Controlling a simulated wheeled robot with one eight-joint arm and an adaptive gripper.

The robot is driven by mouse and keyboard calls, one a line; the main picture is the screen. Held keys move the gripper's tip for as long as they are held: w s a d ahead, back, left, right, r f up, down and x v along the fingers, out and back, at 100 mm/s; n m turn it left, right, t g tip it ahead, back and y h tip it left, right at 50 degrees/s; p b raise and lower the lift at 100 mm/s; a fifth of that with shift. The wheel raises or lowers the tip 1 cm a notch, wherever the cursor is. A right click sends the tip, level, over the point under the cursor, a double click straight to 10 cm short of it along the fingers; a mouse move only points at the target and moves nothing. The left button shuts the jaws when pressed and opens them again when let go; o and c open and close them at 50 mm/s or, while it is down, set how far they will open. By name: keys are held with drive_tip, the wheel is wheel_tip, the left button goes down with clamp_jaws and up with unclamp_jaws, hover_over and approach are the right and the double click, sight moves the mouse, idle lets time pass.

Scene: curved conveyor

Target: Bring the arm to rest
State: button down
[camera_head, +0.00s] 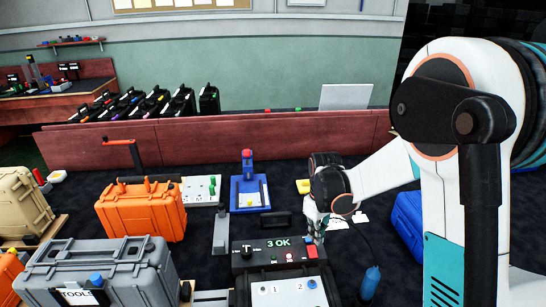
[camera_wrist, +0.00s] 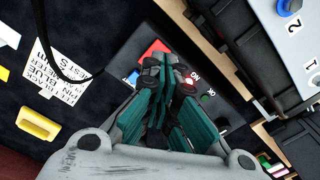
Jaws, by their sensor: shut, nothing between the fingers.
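My gripper (camera_wrist: 167,72) is shut with nothing between its fingers, seen from behind in the wrist view. Its fingertips are over the dark control panel, close to the red button (camera_wrist: 154,50); I cannot tell whether they touch it. In the head view my gripper (camera_head: 318,238) points down at the right end of the tester box (camera_head: 245,262), whose display reads "3 OK". My white and black arm reaches in from the right.
An orange case (camera_head: 142,212), a grey toolbox (camera_head: 90,270) and a blue fixture (camera_head: 249,190) stand to the left. A blue case (camera_head: 408,220) is partly behind my arm. A blue-handled tool (camera_head: 370,282) and a yellow block (camera_head: 303,186) are near the gripper.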

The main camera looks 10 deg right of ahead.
drive_tip(key=s+r+m+t, duration=0.3)
drive_tip(key=s+r, duration=0.8)
drive_tip(key=r, duration=0.4)
drive_tip(key=s+r+m+t, duration=0.3)
drive_tip(key=s+t, duration=0.1)
drive_tip(key=s, duration=0.8)
